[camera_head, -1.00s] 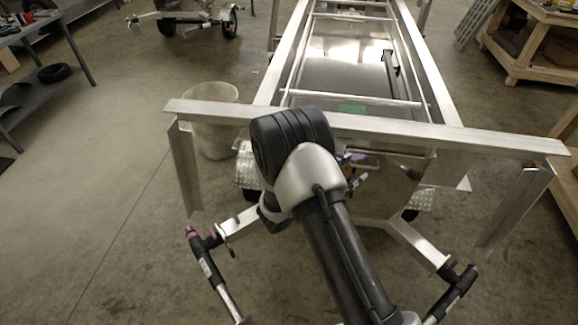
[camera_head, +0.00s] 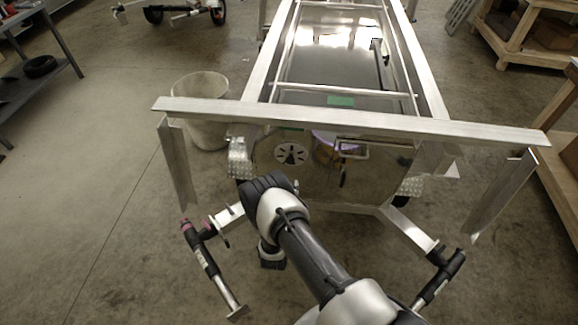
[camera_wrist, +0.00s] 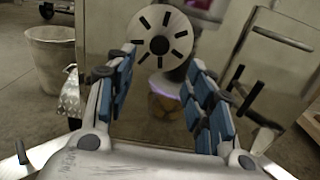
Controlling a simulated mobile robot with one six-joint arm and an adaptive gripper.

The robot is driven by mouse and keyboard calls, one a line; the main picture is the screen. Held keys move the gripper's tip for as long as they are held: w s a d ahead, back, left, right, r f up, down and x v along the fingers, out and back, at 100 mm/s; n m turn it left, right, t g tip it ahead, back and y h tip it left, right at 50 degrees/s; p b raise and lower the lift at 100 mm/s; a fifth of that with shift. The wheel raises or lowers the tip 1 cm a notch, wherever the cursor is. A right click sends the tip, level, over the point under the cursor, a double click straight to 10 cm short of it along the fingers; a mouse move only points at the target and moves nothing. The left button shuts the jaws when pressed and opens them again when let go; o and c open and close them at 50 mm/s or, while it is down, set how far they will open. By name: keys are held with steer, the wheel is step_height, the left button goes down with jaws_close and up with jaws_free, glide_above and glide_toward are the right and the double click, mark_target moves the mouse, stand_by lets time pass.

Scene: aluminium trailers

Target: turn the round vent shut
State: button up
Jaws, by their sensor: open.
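The round vent (camera_head: 291,154) is a pale disc with dark radial slots and a dark centre knob, on the shiny front panel (camera_head: 268,168) of the trailer box. In the wrist view the vent (camera_wrist: 160,35) is at the top middle, ahead of and above my fingertips. My gripper (camera_wrist: 157,75) is open, with blue-padded fingers wide apart and nothing between them. It is apart from the vent. In the head view my arm is in front of the trailer, below the vent, and the fingers are hidden. Some dark slots show, but I cannot tell how far open they are.
An aluminium crossbar (camera_head: 350,123) runs above the front panel. A handle (camera_head: 352,151) is on the panel right of the vent. A white bin (camera_head: 201,108) stands left of the trailer. A wooden bench (camera_head: 530,35) is at the right.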

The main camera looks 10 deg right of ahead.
mark_target(291, 162)
steer(key=b+x, duration=0.2)
steer(key=x, duration=0.9)
steer(key=shift+w, duration=0.15)
steer(key=shift+c, duration=0.4)
steer(key=shift+f, duration=0.1)
steer(key=c, duration=1)
steer(key=m+b, duration=0.3)
steer(key=m, duration=0.2)
steer(key=shift+d+f+m, duration=0.1)
steer(key=shift+m, duration=0.2)
steer(key=m+b, duration=0.3)
steer(key=m, duration=0.3)
steer(key=o, duration=1.1)
